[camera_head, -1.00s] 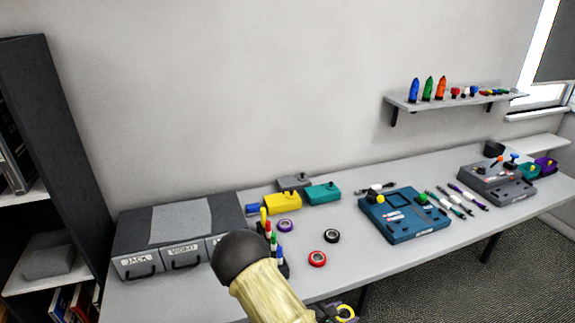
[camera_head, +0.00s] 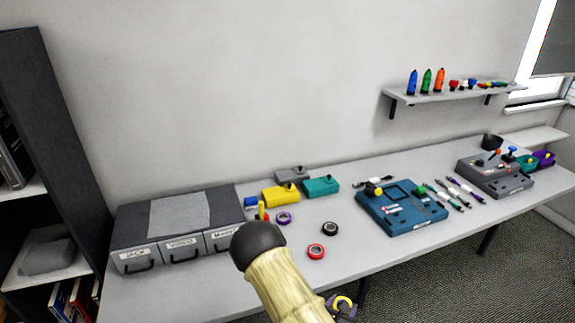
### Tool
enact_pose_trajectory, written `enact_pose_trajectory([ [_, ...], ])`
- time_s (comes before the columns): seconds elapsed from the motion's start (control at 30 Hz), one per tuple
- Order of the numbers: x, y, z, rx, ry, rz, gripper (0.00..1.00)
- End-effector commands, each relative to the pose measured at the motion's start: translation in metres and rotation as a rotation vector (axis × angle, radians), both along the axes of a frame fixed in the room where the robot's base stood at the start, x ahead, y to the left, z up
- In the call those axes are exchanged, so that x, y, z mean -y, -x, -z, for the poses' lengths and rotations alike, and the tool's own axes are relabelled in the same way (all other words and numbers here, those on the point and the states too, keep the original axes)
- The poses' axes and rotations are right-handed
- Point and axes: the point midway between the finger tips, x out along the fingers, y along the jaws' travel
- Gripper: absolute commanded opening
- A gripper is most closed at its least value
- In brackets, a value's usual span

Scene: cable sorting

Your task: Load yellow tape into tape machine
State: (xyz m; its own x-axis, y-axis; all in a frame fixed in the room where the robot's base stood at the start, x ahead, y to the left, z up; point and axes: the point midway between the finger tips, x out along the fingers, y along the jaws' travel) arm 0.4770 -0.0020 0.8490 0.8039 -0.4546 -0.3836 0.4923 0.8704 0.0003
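A yellow ring, which looks like the yellow tape (camera_head: 343,301), shows at the bottom centre, beyond the table's front edge. My gripper (camera_head: 338,308) is at it, small and partly cut off by my forearm; it seems shut on the tape, as the ring hangs clear of the table. I cannot tell for certain which device is the tape machine. A blue machine (camera_head: 402,212) with a yellow and a green knob stands right of centre. A yellow box (camera_head: 281,197), a teal box (camera_head: 321,187) and a grey box (camera_head: 291,175) stand at the back.
Black tape (camera_head: 330,229), red tape (camera_head: 316,251) and purple tape (camera_head: 284,218) lie on the table (camera_head: 350,260). A drawer unit (camera_head: 180,235) is at left. Pens (camera_head: 450,196) and a grey machine (camera_head: 496,175) are at right. A shelf (camera_head: 455,93) hangs above.

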Motion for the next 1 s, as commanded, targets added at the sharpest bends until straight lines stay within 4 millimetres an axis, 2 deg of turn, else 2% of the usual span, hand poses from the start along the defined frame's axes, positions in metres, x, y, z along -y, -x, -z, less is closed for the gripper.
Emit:
enact_pose_trajectory([
  [0.47,0.0,-0.001,0.007,0.0,0.002,-0.038,0.26],
  [0.73,0.003,-0.007,0.049,-0.007,0.008,-0.221,0.26],
  [1.0,0.001,-0.003,0.093,-0.005,0.005,-0.443,0.26],
])
